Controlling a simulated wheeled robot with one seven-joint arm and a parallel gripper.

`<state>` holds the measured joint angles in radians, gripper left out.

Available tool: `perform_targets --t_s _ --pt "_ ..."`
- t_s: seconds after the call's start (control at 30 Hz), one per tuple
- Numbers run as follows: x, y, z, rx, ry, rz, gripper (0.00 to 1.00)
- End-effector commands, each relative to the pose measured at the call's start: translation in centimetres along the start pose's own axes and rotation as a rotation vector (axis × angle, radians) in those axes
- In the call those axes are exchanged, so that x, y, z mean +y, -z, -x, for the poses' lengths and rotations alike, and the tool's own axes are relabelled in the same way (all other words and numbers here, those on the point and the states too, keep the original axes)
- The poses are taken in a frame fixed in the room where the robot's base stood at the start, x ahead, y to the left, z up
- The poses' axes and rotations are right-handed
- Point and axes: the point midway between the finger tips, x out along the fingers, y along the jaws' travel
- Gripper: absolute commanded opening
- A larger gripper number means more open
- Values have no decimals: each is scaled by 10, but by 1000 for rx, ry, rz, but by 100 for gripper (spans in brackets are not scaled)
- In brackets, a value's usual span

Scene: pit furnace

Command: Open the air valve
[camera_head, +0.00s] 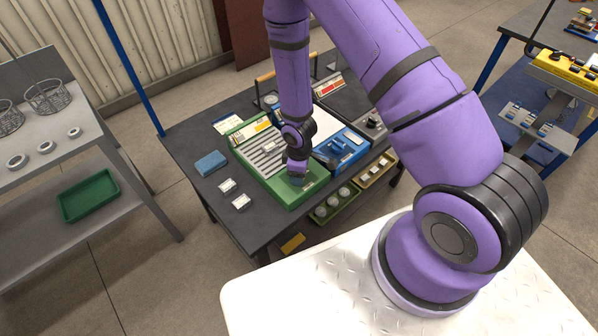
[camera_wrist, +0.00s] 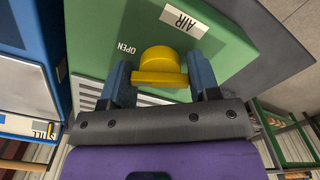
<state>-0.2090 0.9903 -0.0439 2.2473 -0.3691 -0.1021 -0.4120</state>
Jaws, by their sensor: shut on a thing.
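The air valve has a yellow knob with a crossbar (camera_wrist: 160,78), on a green panel (camera_wrist: 100,30) in the wrist view. A white label reading AIR (camera_wrist: 184,19) is beside it, and the word OPEN (camera_wrist: 127,47) is printed on the panel to the knob's left. My gripper (camera_wrist: 161,86) has its blue fingers at either end of the crossbar and is shut on it. The bar lies nearly level across the wrist picture. In the head view my gripper (camera_head: 298,180) is at the near end of the green unit (camera_head: 258,172); the knob is hidden there.
A blue unit (camera_head: 352,151) adjoins the green one on the dark table (camera_head: 190,148). A blue sponge (camera_head: 210,163) and two small white-topped blocks lie left of it. Bins (camera_head: 335,205) hang at the table's front. A shelf with a green tray (camera_head: 90,195) stands left.

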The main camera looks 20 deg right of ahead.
Motion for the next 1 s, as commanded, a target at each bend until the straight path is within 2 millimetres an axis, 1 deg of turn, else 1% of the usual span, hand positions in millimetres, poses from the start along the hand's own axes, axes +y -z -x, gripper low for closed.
perform_targets --t_s 0.2,0.5,0.7,1.0 --pt "0 1 0 2 -1 -178 32" --pt "1 0 0 2 -2 -342 32" --pt "1 0 0 2 -2 -391 32" --pt "1 0 0 2 -2 -407 33"
